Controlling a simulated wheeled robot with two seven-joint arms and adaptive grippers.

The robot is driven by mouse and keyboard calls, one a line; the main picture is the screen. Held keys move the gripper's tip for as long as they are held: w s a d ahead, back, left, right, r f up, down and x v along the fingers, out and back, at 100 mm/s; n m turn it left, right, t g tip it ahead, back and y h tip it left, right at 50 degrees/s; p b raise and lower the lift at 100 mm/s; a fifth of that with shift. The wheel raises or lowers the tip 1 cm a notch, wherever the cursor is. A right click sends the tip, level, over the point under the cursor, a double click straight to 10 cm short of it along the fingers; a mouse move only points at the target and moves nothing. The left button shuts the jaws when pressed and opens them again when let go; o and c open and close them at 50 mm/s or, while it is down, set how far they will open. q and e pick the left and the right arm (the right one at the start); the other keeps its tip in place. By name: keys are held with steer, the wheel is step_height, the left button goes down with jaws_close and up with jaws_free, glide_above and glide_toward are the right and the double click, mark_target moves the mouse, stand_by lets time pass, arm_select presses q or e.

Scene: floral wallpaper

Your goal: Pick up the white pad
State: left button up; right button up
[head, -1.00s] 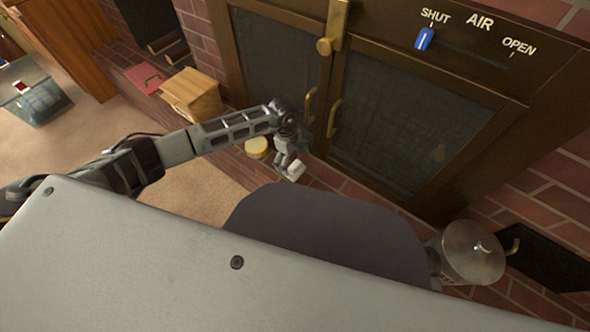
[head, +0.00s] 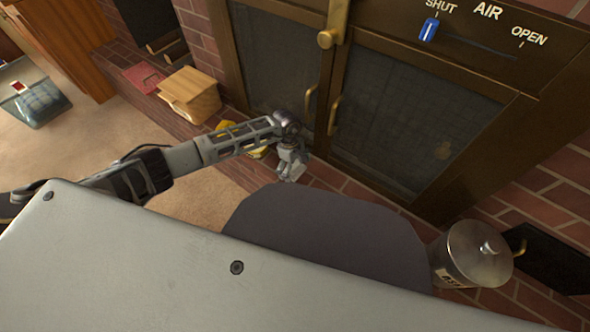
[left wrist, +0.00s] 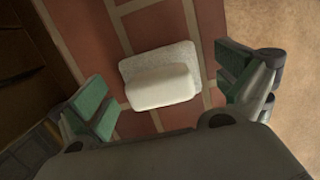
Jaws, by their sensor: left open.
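The white pad (left wrist: 163,84) lies on the red brick hearth in the left wrist view, a pale slab with a thicker rounded part along its near side. My left gripper (left wrist: 165,97) is open, with one green-padded finger to each side of the pad and apart from it. In the head view my left gripper (head: 291,172) hangs over the brick ledge in front of the dark doors, and it largely hides the pad there. My right gripper is not in view.
Brown-framed doors (head: 425,115) with brass handles stand behind the ledge. A wooden box (head: 190,95) and a yellow item (head: 227,127) partly behind my arm are to the left. A lidded metal canister (head: 472,255) stands to the right.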

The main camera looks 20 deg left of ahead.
arm_select(q)
steer(key=c, duration=1.1)
steer(key=shift+r, duration=0.1)
